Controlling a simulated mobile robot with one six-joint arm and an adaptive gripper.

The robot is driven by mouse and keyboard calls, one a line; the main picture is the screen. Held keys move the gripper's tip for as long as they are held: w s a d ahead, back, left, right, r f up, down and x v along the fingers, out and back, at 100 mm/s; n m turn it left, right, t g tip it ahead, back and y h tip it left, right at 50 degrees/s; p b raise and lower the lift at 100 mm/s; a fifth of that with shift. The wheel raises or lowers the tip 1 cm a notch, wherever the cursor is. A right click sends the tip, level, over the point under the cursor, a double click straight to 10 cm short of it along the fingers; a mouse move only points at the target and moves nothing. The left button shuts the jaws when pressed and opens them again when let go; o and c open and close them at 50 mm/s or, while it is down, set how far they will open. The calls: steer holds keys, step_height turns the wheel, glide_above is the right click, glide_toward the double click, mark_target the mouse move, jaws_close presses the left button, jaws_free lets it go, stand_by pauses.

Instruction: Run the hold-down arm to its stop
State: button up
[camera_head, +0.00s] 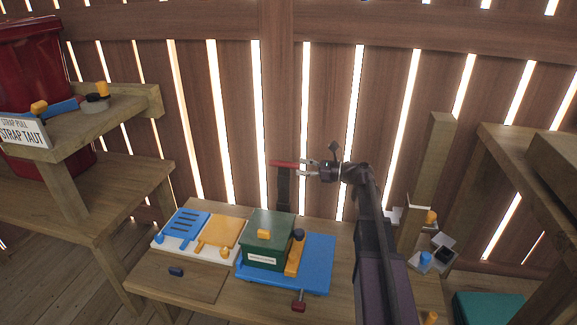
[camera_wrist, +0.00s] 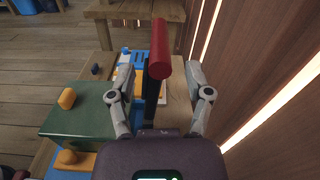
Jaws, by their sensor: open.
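A dark upright arm (camera_head: 283,188) stands behind the green box (camera_head: 268,226), with a red crossbar grip (camera_head: 282,164) at its top; I take it for the hold-down arm. In the wrist view the red grip (camera_wrist: 161,50) points toward me, above the dark arm (camera_wrist: 151,100). My gripper (camera_head: 305,169) is level with the grip at its right end. In the wrist view my gripper (camera_wrist: 160,78) is open, with a finger on each side of the grip's near end and visible gaps. The dark arm's lower end is hidden behind the box.
The green box sits on a blue base (camera_head: 318,262) beside a yellow lever (camera_head: 296,255) with a dark knob. A red-handled part (camera_head: 299,300) is at the front. Blue and yellow panels (camera_head: 220,233) lie left. A slatted wall (camera_head: 235,110) stands close behind.

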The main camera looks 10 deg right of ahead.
mark_target(288, 165)
steer(key=shift+x, duration=2.4)
steer(key=shift+c, duration=0.3)
jaws_close()
